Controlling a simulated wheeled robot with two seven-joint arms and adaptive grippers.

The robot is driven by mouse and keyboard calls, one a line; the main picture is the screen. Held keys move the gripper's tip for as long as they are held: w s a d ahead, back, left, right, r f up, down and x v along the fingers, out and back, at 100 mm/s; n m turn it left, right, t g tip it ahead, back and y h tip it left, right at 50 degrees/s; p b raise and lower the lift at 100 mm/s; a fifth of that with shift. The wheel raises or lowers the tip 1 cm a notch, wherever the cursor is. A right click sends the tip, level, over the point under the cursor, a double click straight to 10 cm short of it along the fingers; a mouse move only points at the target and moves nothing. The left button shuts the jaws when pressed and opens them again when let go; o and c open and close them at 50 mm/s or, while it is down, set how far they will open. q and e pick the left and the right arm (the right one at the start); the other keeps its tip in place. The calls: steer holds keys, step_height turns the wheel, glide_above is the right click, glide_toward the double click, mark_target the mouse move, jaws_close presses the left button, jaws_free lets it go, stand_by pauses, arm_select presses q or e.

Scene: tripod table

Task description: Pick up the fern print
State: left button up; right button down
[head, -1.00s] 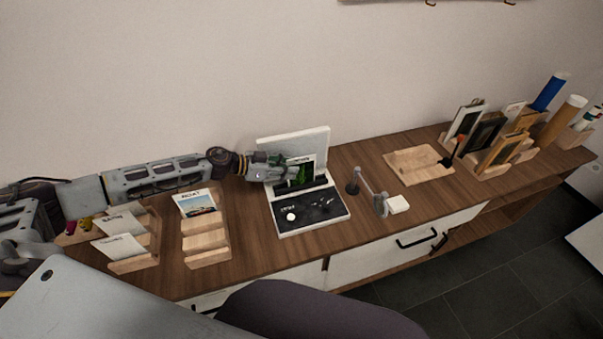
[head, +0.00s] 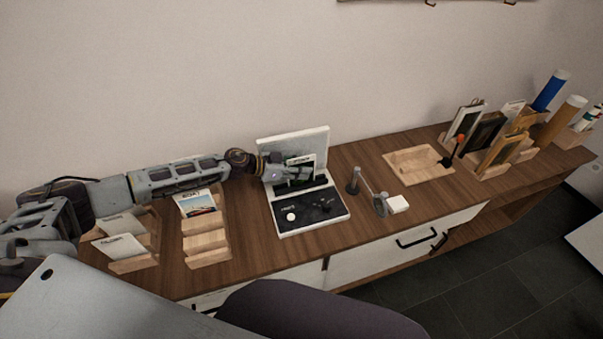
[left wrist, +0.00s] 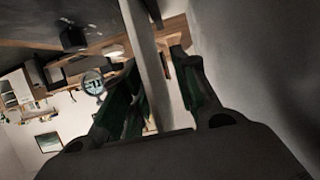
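A card with a dark picture and a lettered top edge (head: 301,160), which seems to be the fern print, stands upright in the open white case (head: 340,214), against its raised lid. My left gripper (head: 305,174) is in front of it and hides much of its face, so the fern cannot be made out. In the left wrist view the two dark green fingers (left wrist: 158,85) stand apart, on either side of a thin pale panel (left wrist: 143,40) seen edge-on. A gap shows beside the right finger; contact is unclear. My right gripper is not in view.
Wooden racks with cards (head: 205,240) stand left of the case. A small metal stand (head: 381,205) and a white block (head: 398,203) are to its right. Further right are a wooden tray (head: 420,170) and a rack of frames (head: 490,165). The wall is close behind.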

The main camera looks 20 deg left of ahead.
arm_select(q)
steer(key=shift+d, duration=0.1)
stand_by(0.4)
jaws_close()
steer(key=shift+r, duration=0.1)
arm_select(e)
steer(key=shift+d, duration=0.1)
